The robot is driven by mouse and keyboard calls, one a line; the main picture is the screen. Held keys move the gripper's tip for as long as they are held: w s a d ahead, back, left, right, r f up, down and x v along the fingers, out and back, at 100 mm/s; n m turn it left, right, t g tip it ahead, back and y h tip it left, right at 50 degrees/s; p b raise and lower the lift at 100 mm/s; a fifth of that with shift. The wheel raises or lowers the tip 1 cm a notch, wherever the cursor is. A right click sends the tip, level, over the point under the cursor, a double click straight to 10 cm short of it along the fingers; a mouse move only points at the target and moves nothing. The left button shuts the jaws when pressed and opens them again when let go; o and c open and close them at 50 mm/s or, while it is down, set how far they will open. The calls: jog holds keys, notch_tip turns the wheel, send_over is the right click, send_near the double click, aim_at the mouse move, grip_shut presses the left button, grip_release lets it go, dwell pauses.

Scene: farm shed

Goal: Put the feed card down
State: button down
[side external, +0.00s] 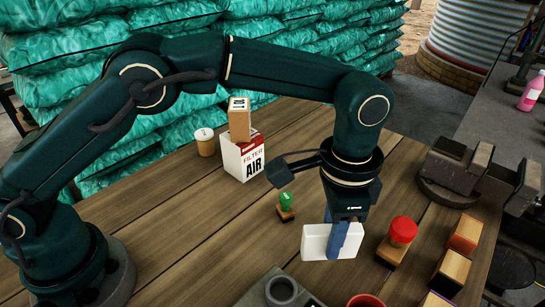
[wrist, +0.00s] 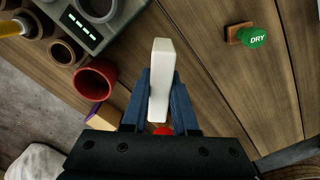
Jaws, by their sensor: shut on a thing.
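The feed card (side external: 316,242) is a thick white slab, blank on the sides I see. My gripper (side external: 345,240) points down and is shut on it, with blue fingers on its two faces. In the wrist view the card (wrist: 161,72) stands on edge between the fingertips (wrist: 160,100) and sticks out past them. It appears to be above the wooden table (side external: 185,225), but I cannot tell how large the gap is.
A green DRY stamp (wrist: 255,37) stands behind the card, a red-knobbed stamp (side external: 403,232) to its right. Wooden blocks (side external: 466,234) lie further right. A grey holder (side external: 258,297) and red cup (wrist: 95,80) are in front. A filter box (side external: 243,160) stands at the back.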

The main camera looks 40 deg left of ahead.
jog(key=shift+f, duration=1.95)
jog(key=shift+f, duration=0.1)
jog(key=c, duration=0.7)
grip_release()
